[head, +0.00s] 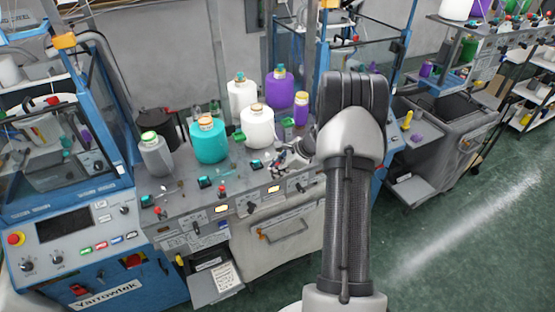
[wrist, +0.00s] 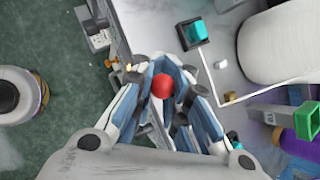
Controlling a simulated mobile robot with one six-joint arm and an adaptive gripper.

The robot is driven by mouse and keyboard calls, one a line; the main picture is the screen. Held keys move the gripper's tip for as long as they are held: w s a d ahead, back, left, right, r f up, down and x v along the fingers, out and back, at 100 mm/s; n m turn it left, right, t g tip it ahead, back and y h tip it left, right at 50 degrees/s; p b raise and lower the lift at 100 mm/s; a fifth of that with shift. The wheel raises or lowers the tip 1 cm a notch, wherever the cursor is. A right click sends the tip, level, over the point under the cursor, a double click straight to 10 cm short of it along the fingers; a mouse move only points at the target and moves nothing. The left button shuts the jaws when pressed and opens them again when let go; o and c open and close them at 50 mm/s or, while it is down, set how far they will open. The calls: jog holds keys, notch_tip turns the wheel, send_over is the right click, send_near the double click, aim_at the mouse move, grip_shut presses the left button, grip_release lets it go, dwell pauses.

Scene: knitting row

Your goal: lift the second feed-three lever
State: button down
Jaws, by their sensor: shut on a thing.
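My gripper (wrist: 164,88) is shut around a red ball knob (wrist: 162,86) in the wrist view, which looks like the top of a lever. The fingers lie on both sides of the knob, and the lever's shaft below it is hidden. In the head view my gripper (head: 282,158) is over the right part of the grey machine deck (head: 180,188), partly hidden by my arm. Other small red knobs stand along the deck's front, one at the left (head: 158,212) and one near the middle (head: 222,190). I cannot read any lever labels.
A teal switch (wrist: 195,33) and a white yarn cone (wrist: 285,45) are close by in the wrist view. Teal (head: 210,142) and purple (head: 279,90) cones stand behind. Green floor lies in front of the machine.

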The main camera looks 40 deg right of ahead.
jog(key=shift+p, duration=0.45)
jog(key=c, duration=1.7)
grip_release()
jog(key=shift+w, duration=0.1)
jog(key=v, duration=1.2)
jog(key=shift+w+d+r, duration=0.1)
jog(key=shift+d, duration=0.05)
